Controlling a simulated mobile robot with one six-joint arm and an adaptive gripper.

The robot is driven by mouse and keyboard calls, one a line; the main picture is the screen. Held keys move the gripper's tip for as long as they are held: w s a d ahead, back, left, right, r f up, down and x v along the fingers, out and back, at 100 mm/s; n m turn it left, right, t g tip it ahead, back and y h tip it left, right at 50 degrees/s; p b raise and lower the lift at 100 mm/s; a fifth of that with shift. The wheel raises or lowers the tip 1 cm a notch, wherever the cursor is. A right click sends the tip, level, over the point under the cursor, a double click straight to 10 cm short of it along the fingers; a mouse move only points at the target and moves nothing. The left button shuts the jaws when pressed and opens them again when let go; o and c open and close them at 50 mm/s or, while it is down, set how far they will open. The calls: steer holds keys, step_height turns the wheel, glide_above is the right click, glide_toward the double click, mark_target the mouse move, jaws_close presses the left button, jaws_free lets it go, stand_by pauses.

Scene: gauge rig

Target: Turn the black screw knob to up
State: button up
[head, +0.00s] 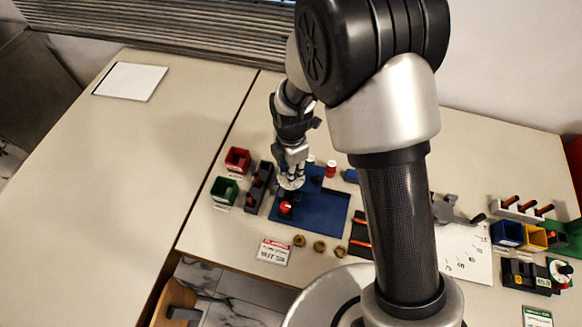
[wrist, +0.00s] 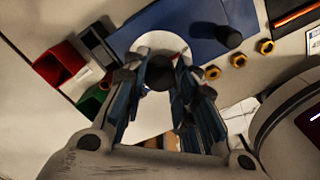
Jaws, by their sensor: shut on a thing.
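My gripper (wrist: 160,64) reaches down to a dial on the blue board, its fingers closed around the black screw knob (wrist: 160,75). In the wrist view the dark round knob sits between the two fingertips. Behind it is a white round dial face (wrist: 158,42) with a small red mark at its right side. In the head view my gripper (head: 291,170) covers the knob, and only part of the white dial (head: 291,183) shows. The knob's pointing direction cannot be read.
Red (head: 237,160) and green (head: 224,190) bins and a dark rack (head: 259,187) stand to the left. Several brass nuts (head: 319,246) lie in front. The left table is mostly clear.

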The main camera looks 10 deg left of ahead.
steer(key=o, duration=1.1)
steer(key=shift+r, duration=6.05)
